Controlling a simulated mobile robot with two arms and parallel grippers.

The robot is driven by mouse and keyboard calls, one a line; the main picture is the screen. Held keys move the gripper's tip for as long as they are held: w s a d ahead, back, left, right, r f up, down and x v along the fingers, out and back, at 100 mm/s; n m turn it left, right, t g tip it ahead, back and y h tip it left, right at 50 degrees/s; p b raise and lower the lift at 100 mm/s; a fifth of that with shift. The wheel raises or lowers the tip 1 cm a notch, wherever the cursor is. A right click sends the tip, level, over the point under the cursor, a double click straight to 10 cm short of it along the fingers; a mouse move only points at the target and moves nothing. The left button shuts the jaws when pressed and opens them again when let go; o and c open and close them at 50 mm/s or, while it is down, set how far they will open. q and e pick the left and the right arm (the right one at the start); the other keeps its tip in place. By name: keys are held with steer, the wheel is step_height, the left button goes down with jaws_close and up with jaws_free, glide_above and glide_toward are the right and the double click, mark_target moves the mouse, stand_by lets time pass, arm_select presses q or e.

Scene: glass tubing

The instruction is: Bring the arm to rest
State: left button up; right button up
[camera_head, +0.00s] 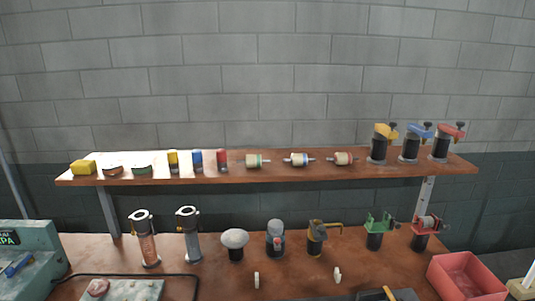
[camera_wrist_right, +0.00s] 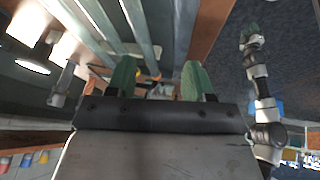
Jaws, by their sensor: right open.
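My right gripper (camera_wrist_right: 158,72) shows in the right wrist view. Its two green fingers stand well apart, open, with nothing held between them. Neither gripper shows in the head view. At the right of the wrist view is a jointed black and white arm (camera_wrist_right: 258,85) that looks like my other arm. It ends in a small green tip (camera_wrist_right: 249,34), too small to tell open from shut.
A brown workbench (camera_head: 205,250) carries several tools and holders, with a red bin (camera_head: 466,276) at its right and a green machine (camera_head: 30,250) at its left. A wooden shelf (camera_head: 220,176) above holds several small parts.

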steer(key=s+d+f+m+t+h, duration=0.1)
steer(key=s+d+f+m+h, duration=0.15)
steer(key=s+m, duration=0.55)
steer(key=s+d+f+m+h, duration=0.2)
steer(key=s+d+f+m, duration=0.15)
steer(key=s+m, duration=0.4)
step_height(320, 180, down, 27)
steer(key=s+g, duration=0.1)
steer(key=s, duration=0.1)
steer(key=s+d+f+g+b, duration=0.1)
steer(key=s+d+f, duration=0.2)
steer(key=s+f, duration=1.2)
steer(key=shift+s+f+n, duration=0.15)
steer(key=shift+f+n, duration=0.2)
steer(key=shift+d+h, duration=0.1)
steer(key=shift+h, duration=0.15)
